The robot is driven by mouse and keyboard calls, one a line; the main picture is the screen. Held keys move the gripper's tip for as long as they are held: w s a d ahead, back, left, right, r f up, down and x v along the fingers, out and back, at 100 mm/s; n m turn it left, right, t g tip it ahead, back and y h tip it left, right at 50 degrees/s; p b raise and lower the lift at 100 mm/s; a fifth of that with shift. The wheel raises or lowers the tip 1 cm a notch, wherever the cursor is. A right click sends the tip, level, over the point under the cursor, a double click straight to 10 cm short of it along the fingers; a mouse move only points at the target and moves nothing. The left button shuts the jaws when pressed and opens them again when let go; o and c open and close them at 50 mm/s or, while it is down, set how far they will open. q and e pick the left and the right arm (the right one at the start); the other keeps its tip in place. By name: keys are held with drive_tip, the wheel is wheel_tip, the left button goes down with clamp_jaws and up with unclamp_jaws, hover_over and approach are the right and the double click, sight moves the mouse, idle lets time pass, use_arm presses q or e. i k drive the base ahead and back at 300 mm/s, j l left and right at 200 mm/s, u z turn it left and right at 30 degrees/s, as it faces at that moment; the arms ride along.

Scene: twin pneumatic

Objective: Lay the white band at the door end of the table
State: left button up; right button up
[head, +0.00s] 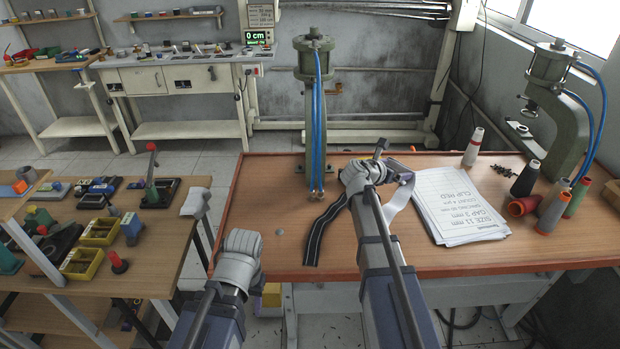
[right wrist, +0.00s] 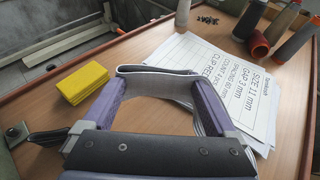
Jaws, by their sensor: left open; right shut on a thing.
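The white band (head: 398,198) hangs as a curved strip from my right gripper (head: 388,172) over the right-middle of the table (head: 450,258). In the right wrist view the band (right wrist: 198,102) also shows, with a dark-edged part bridging the fingertips of my right gripper (right wrist: 158,82), which is shut on it. A black band with pale stripes (head: 322,232) lies on the table left of my right arm. My left arm's grey wrist is at the table's front left corner; its gripper fingers are hidden.
Printed sheets (head: 455,205) lie right of the band. Spools (head: 525,178) and a green press (head: 556,100) stand at the right; another press (head: 314,60) stands at the back. A yellow stack (right wrist: 83,83) shows in the right wrist view. The table's front left is mostly clear.

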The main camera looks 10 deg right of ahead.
sight(258, 184)
drive_tip(key=j+z, duration=0.15)
drive_tip(key=z, duration=0.35)
drive_tip(key=j+z, duration=0.15)
drive_tip(key=z, duration=0.3)
drive_tip(key=k+z, duration=0.15)
drive_tip(key=z, duration=0.35)
drive_tip(key=j+z, duration=0.15)
drive_tip(key=z, duration=0.35)
drive_tip(key=k+j+u, duration=0.15)
drive_tip(key=u, duration=0.2)
drive_tip(key=k+u, duration=0.1)
drive_tip(key=u, duration=0.25)
drive_tip(key=k+j+u, duration=0.1)
drive_tip(key=u, duration=0.25)
drive_tip(key=j+u, duration=0.1)
drive_tip(key=u, duration=0.3)
drive_tip(key=i+u, duration=0.15)
drive_tip(key=u, duration=0.45)
drive_tip(key=i+l+u, duration=0.1)
drive_tip(key=i+l, duration=0.45)
drive_tip(key=l, duration=0.1)
